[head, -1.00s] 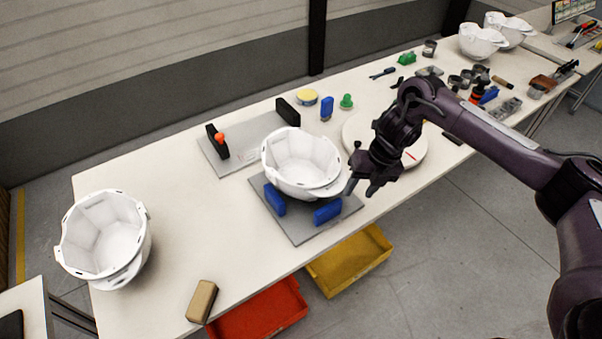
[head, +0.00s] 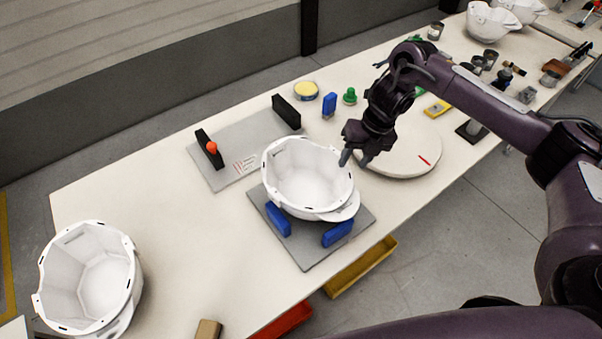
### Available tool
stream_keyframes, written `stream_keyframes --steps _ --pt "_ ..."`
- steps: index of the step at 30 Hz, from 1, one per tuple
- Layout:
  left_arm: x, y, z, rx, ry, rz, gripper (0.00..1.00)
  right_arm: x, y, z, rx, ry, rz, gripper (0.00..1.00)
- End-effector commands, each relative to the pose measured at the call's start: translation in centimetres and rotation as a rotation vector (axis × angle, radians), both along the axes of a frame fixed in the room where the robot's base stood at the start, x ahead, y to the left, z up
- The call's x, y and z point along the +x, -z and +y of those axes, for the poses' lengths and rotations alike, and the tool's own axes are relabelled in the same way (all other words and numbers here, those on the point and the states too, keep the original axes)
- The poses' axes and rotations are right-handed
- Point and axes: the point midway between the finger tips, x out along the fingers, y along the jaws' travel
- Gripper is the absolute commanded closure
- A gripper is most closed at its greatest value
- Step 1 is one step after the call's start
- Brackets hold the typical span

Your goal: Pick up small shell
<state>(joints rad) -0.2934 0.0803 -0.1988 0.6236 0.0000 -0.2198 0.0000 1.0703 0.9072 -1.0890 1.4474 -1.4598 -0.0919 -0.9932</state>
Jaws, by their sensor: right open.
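A white helmet shell (head: 308,182), the smaller-looking of the two near ones, rests open side up on a grey plate with blue blocks in the middle of the table. Another white shell (head: 92,280) stands open side up at the table's left end. My right gripper (head: 354,160) is open at the right rim of the middle shell, its fingers pointing down. One finger overlaps the rim in the picture; I cannot tell whether it touches. My left gripper is not in view.
A grey plate (head: 232,165) with black blocks and an orange knob lies behind the middle shell. A round white disc (head: 412,150) lies right of it. A tan block (head: 208,330) sits near the front edge. Tools and more shells (head: 488,22) crowd the far right.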

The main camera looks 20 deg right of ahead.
Motion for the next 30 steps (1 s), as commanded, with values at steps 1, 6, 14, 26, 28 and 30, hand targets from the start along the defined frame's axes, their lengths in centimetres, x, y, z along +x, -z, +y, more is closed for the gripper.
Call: stream_keyframes --steps 1,6,14,26,28,30 --pt "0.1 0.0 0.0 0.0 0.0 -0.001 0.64 0.0 0.2 0.0 0.0 0.0 0.001 0.58" --pt "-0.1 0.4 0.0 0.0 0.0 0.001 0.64 -0.1 1.8 0.5 0.001 -0.002 0.003 0.58" --pt "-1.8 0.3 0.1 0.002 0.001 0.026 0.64 -0.4 4.2 1.5 0.003 -0.002 0.006 0.58" --pt "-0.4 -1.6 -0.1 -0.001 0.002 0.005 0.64 -0.4 7.4 2.4 0.0 0.0 0.0 0.58" --pt "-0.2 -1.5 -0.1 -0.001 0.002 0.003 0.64 -0.4 7.5 2.4 0.0 0.0 0.0 0.58" --pt "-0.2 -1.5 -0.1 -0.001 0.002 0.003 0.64 -0.4 7.5 2.4 0.0 0.0 0.0 0.61"
